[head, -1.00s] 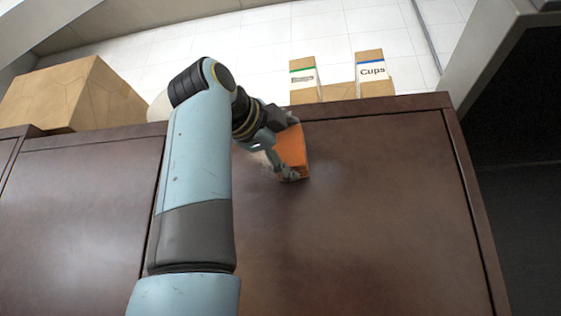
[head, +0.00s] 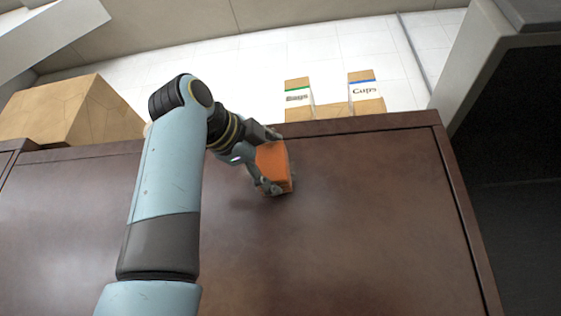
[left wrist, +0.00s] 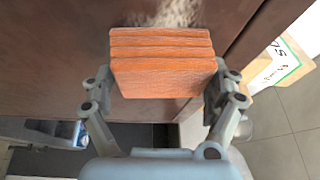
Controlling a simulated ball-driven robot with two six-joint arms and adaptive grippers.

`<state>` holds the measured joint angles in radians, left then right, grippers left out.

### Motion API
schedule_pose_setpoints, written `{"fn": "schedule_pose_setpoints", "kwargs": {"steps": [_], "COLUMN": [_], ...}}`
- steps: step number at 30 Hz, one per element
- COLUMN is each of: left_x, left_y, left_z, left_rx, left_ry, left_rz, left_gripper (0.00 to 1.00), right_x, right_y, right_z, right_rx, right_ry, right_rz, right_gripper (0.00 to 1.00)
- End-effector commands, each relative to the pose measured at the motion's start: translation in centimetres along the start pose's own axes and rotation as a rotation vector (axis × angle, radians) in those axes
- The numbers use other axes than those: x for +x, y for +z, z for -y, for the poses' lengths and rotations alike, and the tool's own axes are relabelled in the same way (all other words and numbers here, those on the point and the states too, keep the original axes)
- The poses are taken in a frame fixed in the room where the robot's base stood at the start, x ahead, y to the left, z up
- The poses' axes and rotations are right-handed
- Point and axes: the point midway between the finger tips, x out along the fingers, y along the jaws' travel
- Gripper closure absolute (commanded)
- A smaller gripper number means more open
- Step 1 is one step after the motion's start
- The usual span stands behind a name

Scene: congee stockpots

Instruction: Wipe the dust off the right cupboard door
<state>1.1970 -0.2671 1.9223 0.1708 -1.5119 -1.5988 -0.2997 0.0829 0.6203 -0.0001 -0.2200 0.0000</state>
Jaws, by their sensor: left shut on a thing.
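The right cupboard door (head: 350,230) is dark brown wood and fills the middle and right of the head view. My left gripper (head: 272,162) is shut on an orange block-like sponge (head: 276,166) near the door's upper edge. In the left wrist view the grooved sponge (left wrist: 163,62) sits between both fingers (left wrist: 163,86). A pale dust patch (left wrist: 172,12) shows on the door just beyond the sponge there. In the head view that patch is not clearly seen. I cannot tell whether the sponge touches the door. My right gripper is not in view.
A cardboard box (head: 75,115) stands behind the cupboard's top edge at left. Two labelled cartons, Bags (head: 298,92) and Cups (head: 364,88), stand behind the door's top edge. A dark recess (head: 515,150) lies right of the cupboard. The door's lower right is clear.

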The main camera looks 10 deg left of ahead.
Motion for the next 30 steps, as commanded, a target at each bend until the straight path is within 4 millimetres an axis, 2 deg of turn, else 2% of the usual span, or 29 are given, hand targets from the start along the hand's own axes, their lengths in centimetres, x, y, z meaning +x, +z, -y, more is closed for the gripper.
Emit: {"fn": "schedule_pose_setpoints", "kwargs": {"steps": [12,20,30], "left_x": [-0.9,-1.3,-2.4], "left_y": [3.2,4.2,6.9], "left_z": [0.3,0.3,0.6], "left_rx": [0.001,0.002,0.001], "left_ry": [0.0,0.0,0.0], "left_rz": [0.004,0.004,0.005], "left_gripper": [0.46,0.46,0.46], "right_x": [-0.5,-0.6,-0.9], "right_y": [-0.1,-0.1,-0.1], "right_z": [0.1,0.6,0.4], "right_rx": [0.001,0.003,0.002], "right_ry": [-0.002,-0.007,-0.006], "right_rz": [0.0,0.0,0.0], "right_gripper": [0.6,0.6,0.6]}}
